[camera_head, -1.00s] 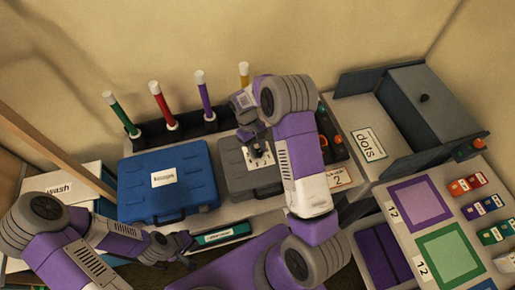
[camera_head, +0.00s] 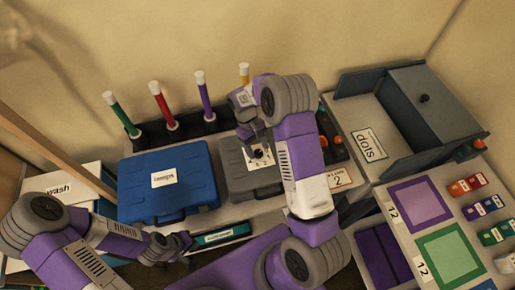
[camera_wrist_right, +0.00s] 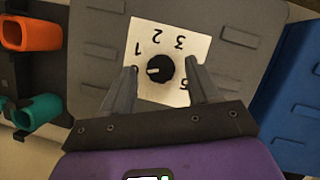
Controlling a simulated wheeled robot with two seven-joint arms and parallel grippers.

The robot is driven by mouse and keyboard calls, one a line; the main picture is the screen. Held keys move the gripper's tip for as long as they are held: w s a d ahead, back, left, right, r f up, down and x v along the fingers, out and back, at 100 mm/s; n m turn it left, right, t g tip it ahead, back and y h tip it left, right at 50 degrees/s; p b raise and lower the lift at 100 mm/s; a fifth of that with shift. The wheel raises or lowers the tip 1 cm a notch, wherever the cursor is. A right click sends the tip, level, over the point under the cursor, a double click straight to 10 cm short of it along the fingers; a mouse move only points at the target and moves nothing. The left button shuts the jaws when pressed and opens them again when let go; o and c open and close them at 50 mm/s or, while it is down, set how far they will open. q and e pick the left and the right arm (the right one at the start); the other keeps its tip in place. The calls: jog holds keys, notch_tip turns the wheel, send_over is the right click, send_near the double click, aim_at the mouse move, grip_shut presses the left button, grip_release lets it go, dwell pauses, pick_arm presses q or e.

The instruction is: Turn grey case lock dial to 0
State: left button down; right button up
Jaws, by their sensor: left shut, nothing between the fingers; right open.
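The grey case (camera_head: 234,180) lies shut on the bench, right of the blue case. Its dial is a black round knob (camera_wrist_right: 160,68) on a white number plate (camera_wrist_right: 185,38). The knob's white mark points left in the right wrist view, a little below the 1. My left gripper (camera_head: 187,241) is shut and empty, near the bench's front edge.
The blue case (camera_head: 190,190) stands left of the grey one. A rack with colored tubes (camera_head: 162,103) stands behind. A panel with orange and green knobs (camera_wrist_right: 35,72) is close beside the grey case. A grey box (camera_head: 430,110) is at the right.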

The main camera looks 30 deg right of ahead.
jog(key=v, duration=0.6)
jog(key=shift+r, duration=0.35)
jog(key=shift+w, duration=0.1)
